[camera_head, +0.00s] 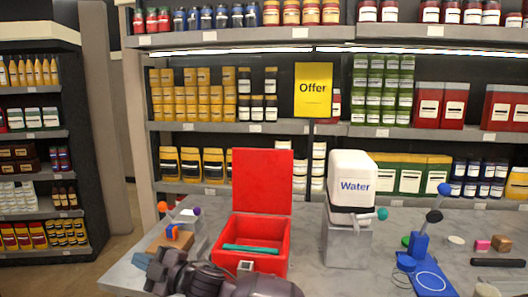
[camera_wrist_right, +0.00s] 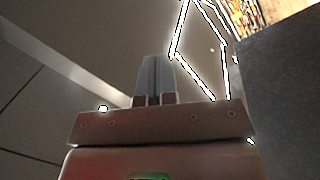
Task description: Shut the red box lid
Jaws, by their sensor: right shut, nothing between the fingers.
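The red box (camera_head: 259,262) stands on the grey table with its red lid (camera_head: 262,181) raised upright at the back. A teal bar-like item (camera_head: 251,249) lies inside the open box. A small pale latch shows on the front of the box. My right gripper (camera_head: 140,260) is shut and empty, pointing left near the table's front left corner, to the left of the box and apart from the lid. Its arm passes in front of the box's lower front. In the right wrist view its fingers (camera_wrist_right: 153,78) are together. My left gripper is not in view.
A small brown-based device with colored knobs (camera_head: 178,233) stands left of the box. A white water container (camera_head: 350,180) on a grey stand (camera_head: 347,243) is to the right. A blue device (camera_head: 420,246) and small items lie farther right. Stocked shelves stand behind the table.

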